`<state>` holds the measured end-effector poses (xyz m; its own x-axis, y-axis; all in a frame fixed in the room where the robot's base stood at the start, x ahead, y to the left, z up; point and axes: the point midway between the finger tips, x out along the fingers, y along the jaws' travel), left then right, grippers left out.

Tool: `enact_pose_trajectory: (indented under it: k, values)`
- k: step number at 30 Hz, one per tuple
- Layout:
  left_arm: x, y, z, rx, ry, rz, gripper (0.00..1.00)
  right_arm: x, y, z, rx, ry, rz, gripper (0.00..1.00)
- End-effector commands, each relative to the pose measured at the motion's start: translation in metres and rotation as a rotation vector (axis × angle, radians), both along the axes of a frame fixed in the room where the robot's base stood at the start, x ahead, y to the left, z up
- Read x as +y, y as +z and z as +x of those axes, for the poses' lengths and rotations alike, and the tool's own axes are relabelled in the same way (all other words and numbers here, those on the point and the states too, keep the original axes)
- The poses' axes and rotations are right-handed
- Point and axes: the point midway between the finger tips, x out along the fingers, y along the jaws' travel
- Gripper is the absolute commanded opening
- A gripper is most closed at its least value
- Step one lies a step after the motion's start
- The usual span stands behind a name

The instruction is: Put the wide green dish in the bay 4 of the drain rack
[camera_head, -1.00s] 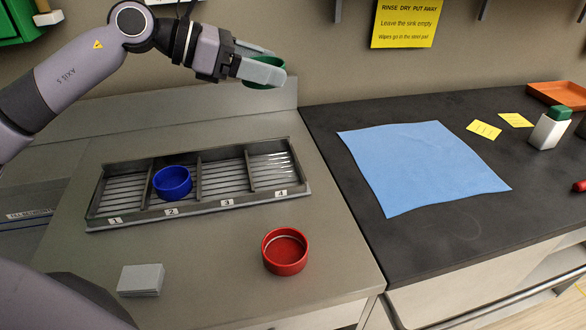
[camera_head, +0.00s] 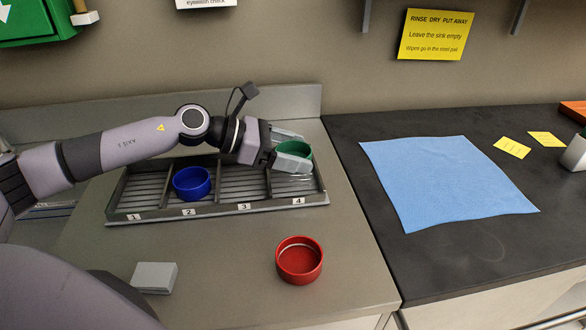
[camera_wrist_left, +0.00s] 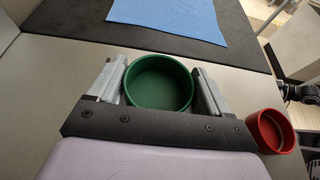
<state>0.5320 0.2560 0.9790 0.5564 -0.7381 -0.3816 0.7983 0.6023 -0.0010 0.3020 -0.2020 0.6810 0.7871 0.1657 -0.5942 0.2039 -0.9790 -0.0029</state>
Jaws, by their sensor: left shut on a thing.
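The wide green dish (camera_head: 306,152) is held between the fingers of my left gripper (camera_head: 303,151), at the right end of the drain rack (camera_head: 222,211). In the left wrist view the green dish (camera_wrist_left: 158,88) sits level and empty between the two grey fingers (camera_wrist_left: 160,86). In the head view it appears over bay 4 (camera_head: 300,188), at the back; the gripper and dish cover part of that bay. I cannot tell whether the dish touches the rack. A dark part at the right edge of the left wrist view seems to be my right arm; its jaws are unclear.
A blue dish (camera_head: 192,184) stands in bay 2. A red dish (camera_head: 299,260) stands on the counter in front of the rack. A grey block (camera_head: 154,277) lies at the front left. A blue cloth (camera_head: 447,181) lies on the dark worktop. Bay 3 (camera_head: 243,183) looks empty.

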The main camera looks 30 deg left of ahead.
Motion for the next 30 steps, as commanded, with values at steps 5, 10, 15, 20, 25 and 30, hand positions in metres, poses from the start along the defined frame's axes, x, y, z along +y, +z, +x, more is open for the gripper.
enact_pose_trajectory:
  k: [5,10,15,20,25,30]
  values:
    - [0.0,-0.027,0.0,0.007,0.001,-0.001,0.51,0.0,-0.003,0.0,0.0,0.0,0.0,0.0]
    - [0.0,-0.043,0.0,0.003,0.002,-0.001,0.51,0.0,-0.005,0.0,0.0,0.0,0.0,0.0]
    - [0.0,-0.043,0.0,0.0,0.001,0.0,0.51,0.0,-0.004,0.0,0.001,-0.001,-0.001,0.0]
    - [0.0,-0.044,0.0,0.001,0.001,0.0,0.89,-0.001,-0.005,0.0,0.001,-0.001,-0.001,0.0]
    - [0.0,-0.043,0.0,0.001,0.001,0.0,1.0,-0.001,-0.005,0.0,0.001,0.0,-0.002,0.0]
    - [0.001,-0.042,0.0,0.001,0.001,0.0,1.0,-0.001,-0.005,0.0,0.001,0.0,-0.002,0.0]
